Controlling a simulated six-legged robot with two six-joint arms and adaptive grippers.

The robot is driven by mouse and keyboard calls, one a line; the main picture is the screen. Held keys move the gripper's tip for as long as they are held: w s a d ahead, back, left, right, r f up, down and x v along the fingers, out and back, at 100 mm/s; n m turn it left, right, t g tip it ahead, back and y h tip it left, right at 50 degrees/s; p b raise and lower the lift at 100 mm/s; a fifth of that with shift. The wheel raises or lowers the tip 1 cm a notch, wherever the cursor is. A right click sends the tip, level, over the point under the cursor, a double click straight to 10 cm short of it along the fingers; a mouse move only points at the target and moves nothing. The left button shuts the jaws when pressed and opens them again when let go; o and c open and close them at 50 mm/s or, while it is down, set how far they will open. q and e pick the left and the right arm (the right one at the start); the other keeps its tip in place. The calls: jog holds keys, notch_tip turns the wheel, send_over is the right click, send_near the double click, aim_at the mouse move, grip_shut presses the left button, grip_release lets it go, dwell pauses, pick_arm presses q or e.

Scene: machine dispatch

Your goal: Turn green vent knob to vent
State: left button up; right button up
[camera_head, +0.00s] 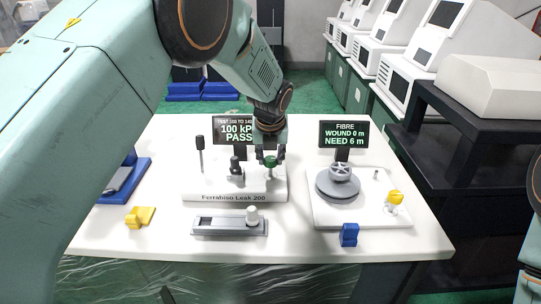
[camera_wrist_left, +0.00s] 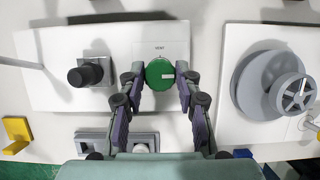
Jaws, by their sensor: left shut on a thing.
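The green vent knob (camera_wrist_left: 160,74) sits on the white leak tester base (camera_head: 222,196), labelled "Ferrabino Leak 200". A white mark on the knob points right in the left wrist view, and the word "VENT" is printed on the panel above it there. My left gripper (camera_head: 270,158) reaches down from above onto the green knob. In the left wrist view its two fingers (camera_wrist_left: 160,85) are shut on the knob, one on each side. The tester's screen (camera_head: 236,130) reads "100 kPa PASS". My right gripper is not in view.
A black knob (camera_wrist_left: 85,74) and a black-topped post (camera_head: 200,150) stand left of the green knob. A grey slider fixture (camera_head: 210,227) lies in front. A fibre winder with a grey spool (camera_head: 338,184) stands right. Yellow (camera_head: 140,216) and blue (camera_head: 349,235) blocks lie near the front.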

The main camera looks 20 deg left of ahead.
pick_arm(q)
jog(key=c, duration=0.4)
jog(key=shift+w+d+r+n+y+p, duration=0.1)
jog(key=shift+r+n+y+p, duration=0.25)
jog(key=shift+n+p, duration=0.7)
jog(key=shift+f+n+y+p, duration=0.15)
jog(key=shift+n+y+p, duration=0.2)
jog(key=shift+n+p, duration=0.4)
jog(key=n+g+p, duration=0.1)
jog(key=n, duration=0.1)
jog(key=shift+w+n+y, duration=0.1)
jog(key=shift+n+y, duration=0.2)
jog(key=shift+y, duration=0.1)
jog(key=shift+n+g+p, duration=0.3)
jog(key=shift+n+p, duration=0.1)
jog(key=shift+n, duration=0.5)
jog(key=shift+f+n+g+y, duration=0.15)
jog(key=shift+n+g+y, duration=0.2)
jog(key=shift+n, duration=0.65)
jog(key=shift+w+n+g+b, duration=0.1)
jog(key=shift+n+g+b, duration=0.15)
jog(key=shift+n+b, duration=0.5)
jog(key=shift+n+g+y+b, duration=0.25)
jog(key=shift+n+g+b, duration=0.45)
jog(key=shift+n+b, duration=0.95)
